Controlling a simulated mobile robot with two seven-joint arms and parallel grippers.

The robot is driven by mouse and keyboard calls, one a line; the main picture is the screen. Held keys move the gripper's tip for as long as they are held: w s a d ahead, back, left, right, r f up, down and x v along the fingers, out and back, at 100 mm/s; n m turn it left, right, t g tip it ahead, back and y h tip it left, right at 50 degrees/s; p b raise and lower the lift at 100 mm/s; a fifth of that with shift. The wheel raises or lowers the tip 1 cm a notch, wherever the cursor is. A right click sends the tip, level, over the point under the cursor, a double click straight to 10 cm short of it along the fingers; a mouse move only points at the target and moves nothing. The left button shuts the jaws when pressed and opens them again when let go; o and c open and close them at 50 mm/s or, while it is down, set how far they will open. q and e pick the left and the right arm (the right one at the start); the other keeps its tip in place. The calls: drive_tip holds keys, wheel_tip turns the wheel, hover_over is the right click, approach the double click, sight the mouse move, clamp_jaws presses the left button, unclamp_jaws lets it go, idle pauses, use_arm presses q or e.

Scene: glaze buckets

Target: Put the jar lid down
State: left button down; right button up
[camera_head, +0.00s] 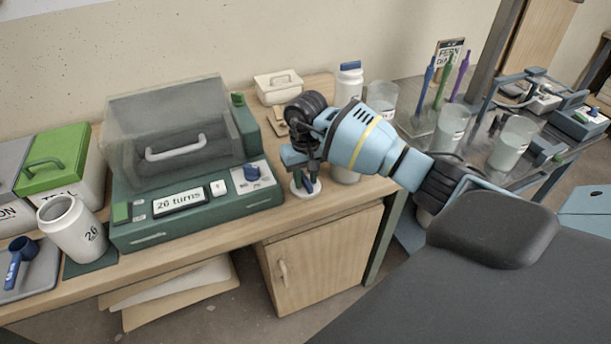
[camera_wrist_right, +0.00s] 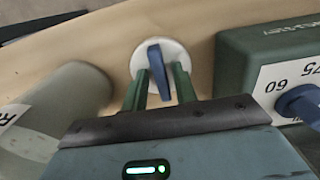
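The jar lid (camera_head: 307,193) is a white disc with an upright blue grip. It appears to lie flat on the wooden counter, right of the green machine. My right gripper (camera_head: 304,176) points down right over it. In the right wrist view, the lid (camera_wrist_right: 143,62) shows beyond the fingertips, and its blue grip stands between the two green fingers (camera_wrist_right: 158,82). Narrow gaps seem to show beside the grip, so the fingers look open around it. My left gripper is not in view.
The green machine (camera_head: 150,232) with a clear hood and "26 turns" display stands left of the lid. A white bottle (camera_head: 348,88) stands behind my right wrist. Beakers (camera_head: 511,142) stand on the grey table to the right. The counter's front edge is close to the lid.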

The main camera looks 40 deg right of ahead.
sight(306, 179)
drive_tip(key=shift+o, duration=0.3)
drive_tip(key=shift+r, duration=0.55)
wheel_tip(306, 179, up, 11)
drive_tip(key=shift+r, duration=0.15)
